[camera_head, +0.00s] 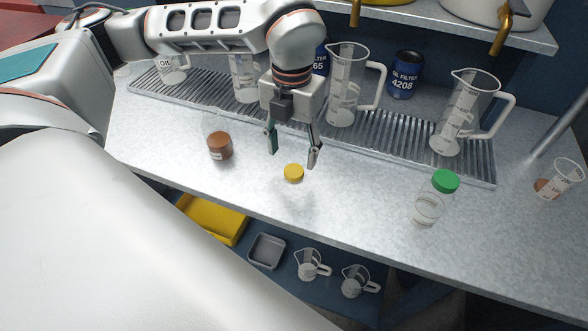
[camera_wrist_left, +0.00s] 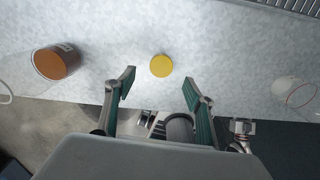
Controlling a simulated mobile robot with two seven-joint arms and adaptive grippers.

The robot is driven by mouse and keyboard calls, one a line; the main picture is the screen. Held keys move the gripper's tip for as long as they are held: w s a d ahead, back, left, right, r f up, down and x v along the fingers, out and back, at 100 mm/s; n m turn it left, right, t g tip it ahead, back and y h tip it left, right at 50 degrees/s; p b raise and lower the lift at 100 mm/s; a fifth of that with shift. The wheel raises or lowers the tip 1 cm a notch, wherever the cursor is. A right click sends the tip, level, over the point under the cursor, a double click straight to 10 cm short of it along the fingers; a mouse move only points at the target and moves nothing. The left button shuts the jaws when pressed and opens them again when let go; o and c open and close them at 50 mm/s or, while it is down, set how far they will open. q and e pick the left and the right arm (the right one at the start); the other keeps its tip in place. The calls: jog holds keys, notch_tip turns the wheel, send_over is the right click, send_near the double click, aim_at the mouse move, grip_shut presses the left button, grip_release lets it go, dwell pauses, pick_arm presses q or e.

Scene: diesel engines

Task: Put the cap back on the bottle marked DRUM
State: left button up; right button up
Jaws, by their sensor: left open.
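A yellow cap (camera_head: 293,173) lies on the metal bench near its front edge. It also shows in the left wrist view (camera_wrist_left: 161,65), just beyond and between the fingertips. An uncapped clear bottle with brown contents (camera_head: 219,147) stands to the left of the cap. It also shows at the left of the left wrist view (camera_wrist_left: 57,62); its label is too small to read. A clear bottle with a green cap (camera_head: 430,205) stands on the right. My left gripper (camera_head: 293,156) is open and empty above the yellow cap. My right gripper is not in view.
Clear measuring jugs (camera_head: 344,95) stand on a grated drain strip (camera_head: 400,137) behind the cap. Blue oil filter cans (camera_head: 405,75) stand further back. A small beaker (camera_head: 560,180) is at the far right. The bench between the cap and the green-capped bottle is clear.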

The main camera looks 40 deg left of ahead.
aim_at(294, 171)
pick_arm(q)
jog(key=shift+f, duration=0.1)
notch_tip(294, 171, down, 5)
jog(key=shift+w+d+f, duration=0.1)
jog(key=shift+w+d, duration=0.05)
dwell(0.4)
jog(key=c, duration=0.7)
